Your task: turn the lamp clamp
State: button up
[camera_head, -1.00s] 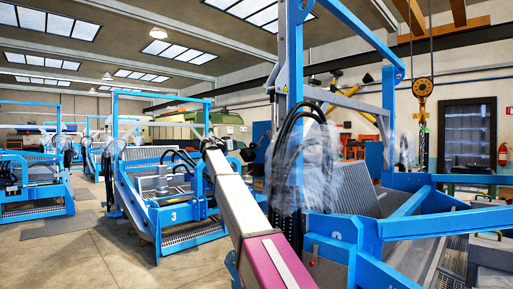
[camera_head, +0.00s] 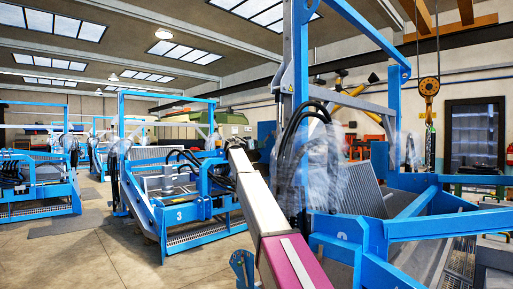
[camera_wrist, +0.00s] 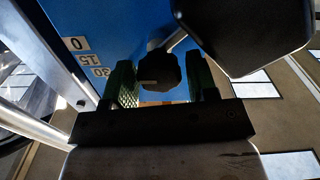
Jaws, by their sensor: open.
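In the wrist view, a black lobed knob (camera_wrist: 160,72) on a grey rod, apparently the lamp clamp, sits in front of a blue panel (camera_wrist: 105,25). My gripper (camera_wrist: 162,84) is open, with one green ribbed finger on each side of the knob. Gaps show between the knob and both fingers. I cannot tell how deep the knob lies between them. A black housing (camera_wrist: 255,30), perhaps the lamp head, is at the upper right. I cannot make out my gripper or the knob in the head view.
The blue panel carries a scale with 0, 15 and 30. The black housing is close to the right finger. In the head view, blue-framed machines (camera_head: 180,215) stand on the left and a large blue frame (camera_head: 365,240) on the right. Bare floor (camera_head: 85,255) shows at the lower left.

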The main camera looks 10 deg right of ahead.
jog(key=c, duration=0.7)
jog(key=shift+o, duration=0.2)
jog(key=shift+n, duration=0.3)
jog(key=n, duration=0.4)
jog(key=shift+n, duration=0.3)
jog(key=n, duration=0.5)
jog(key=shift+n, duration=0.3)
jog(key=n, duration=0.6)
jog(key=shift+a+f, duration=0.1)
jog(key=shift+f, duration=0.05)
jog(key=n, duration=0.6)
